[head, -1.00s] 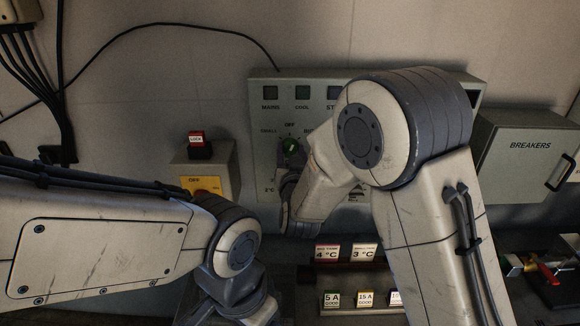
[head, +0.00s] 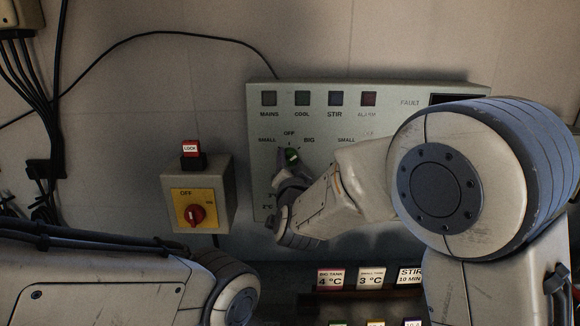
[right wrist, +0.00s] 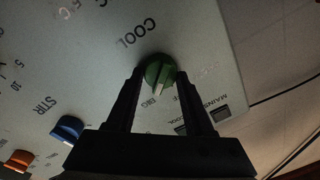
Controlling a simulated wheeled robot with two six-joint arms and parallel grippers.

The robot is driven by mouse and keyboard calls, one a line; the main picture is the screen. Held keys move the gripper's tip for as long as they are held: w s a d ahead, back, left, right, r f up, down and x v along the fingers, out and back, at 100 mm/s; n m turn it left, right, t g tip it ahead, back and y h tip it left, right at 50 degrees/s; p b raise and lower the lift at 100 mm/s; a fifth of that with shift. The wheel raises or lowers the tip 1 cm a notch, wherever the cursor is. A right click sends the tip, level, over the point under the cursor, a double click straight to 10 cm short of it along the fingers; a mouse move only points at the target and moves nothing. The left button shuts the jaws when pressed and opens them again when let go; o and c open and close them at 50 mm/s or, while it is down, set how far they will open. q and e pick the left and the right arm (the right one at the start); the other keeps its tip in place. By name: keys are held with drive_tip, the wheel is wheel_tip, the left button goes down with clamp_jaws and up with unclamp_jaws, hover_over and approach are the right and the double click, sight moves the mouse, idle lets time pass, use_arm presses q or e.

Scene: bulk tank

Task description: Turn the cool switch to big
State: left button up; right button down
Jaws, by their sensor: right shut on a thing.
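The cool switch is a green knob (head: 292,155) on the grey control panel (head: 375,118), with SMALL, OFF and BIG printed around it. In the head view, my right gripper (head: 289,163) partly covers the knob. My left arm is at the lower left; its gripper is out of view.
A blue knob (right wrist: 67,129) and an orange knob (right wrist: 20,159) sit on the same panel. Label cards (head: 331,279) stand below.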

drive_tip(key=shift+c, duration=1.4)
unclamp_jaws()
drive_tip(key=s+b, duration=0.2)
drive_tip(key=s, duration=0.8)
drive_tip(key=shift+s+d+f, duration=0.25)
drive_tip(key=shift+d+f, duration=0.05)
